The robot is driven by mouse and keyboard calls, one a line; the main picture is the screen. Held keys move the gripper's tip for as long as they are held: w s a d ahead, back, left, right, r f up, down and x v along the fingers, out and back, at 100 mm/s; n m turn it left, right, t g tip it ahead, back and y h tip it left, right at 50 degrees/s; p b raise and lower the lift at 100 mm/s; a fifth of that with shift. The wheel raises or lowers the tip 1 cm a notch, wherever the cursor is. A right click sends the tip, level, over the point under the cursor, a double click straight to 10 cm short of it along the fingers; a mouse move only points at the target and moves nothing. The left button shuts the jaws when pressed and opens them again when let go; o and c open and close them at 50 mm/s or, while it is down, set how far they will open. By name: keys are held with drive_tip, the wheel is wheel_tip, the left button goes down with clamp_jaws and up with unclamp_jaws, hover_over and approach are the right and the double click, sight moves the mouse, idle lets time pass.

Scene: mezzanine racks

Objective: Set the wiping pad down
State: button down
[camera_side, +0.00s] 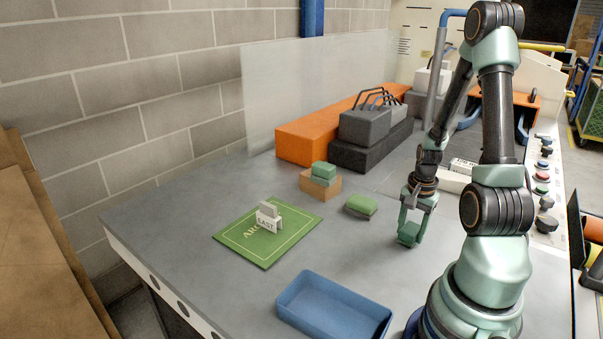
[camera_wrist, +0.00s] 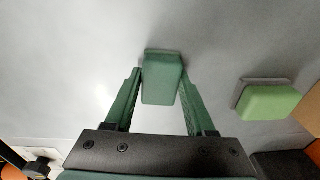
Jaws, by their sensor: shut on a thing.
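A dark green wiping pad (camera_wrist: 162,84) with a grey layer along its far edge is between the two green fingers of my gripper (camera_wrist: 161,76) in the wrist view. My gripper is shut on it. In the side view my gripper (camera_side: 412,222) points down over the grey table, with the pad (camera_side: 408,240) low at its tips. I cannot tell whether the pad touches the table. A lighter green pad (camera_side: 360,206) lies on the table to the left of my gripper. It also shows at the right in the wrist view (camera_wrist: 270,104).
A green block (camera_side: 323,172) sits on a brown block (camera_side: 320,187). A green mat (camera_side: 245,240) bears a small white sign block (camera_side: 268,218). A blue tray (camera_side: 300,308) stands at the front. Orange and dark boxes (camera_side: 300,143) line the back. Bare table surrounds my gripper.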

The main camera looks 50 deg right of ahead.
sight(412, 230)
drive_tip(key=shift+f, duration=0.1)
drive_tip(key=shift+c, duration=1.2)
unclamp_jaws()
wheel_tip(412, 230, up, 11)
drive_tip(key=w+a+r+n+t+h, duration=0.1)
drive_tip(key=w+a+r+n, duration=0.3)
drive_tip(key=w+a+n, duration=0.15)
drive_tip(key=w+a+r+n+t, duration=0.1)
drive_tip(key=w+a+r+n, duration=0.3)
drive_tip(key=a, duration=0.3)
drive_tip(key=w+a+r+n+t+y, duration=0.1)
drive_tip(key=a+r+n+t, duration=0.2)
drive_tip(key=a+n, duration=0.6)
drive_tip(key=a+r, duration=0.2)
drive_tip(key=a, duration=0.2)
drive_tip(key=shift+a+r, duration=0.2)
drive_tip(key=shift+a, duration=0.1)
drive_tip(key=shift+n, duration=0.25)
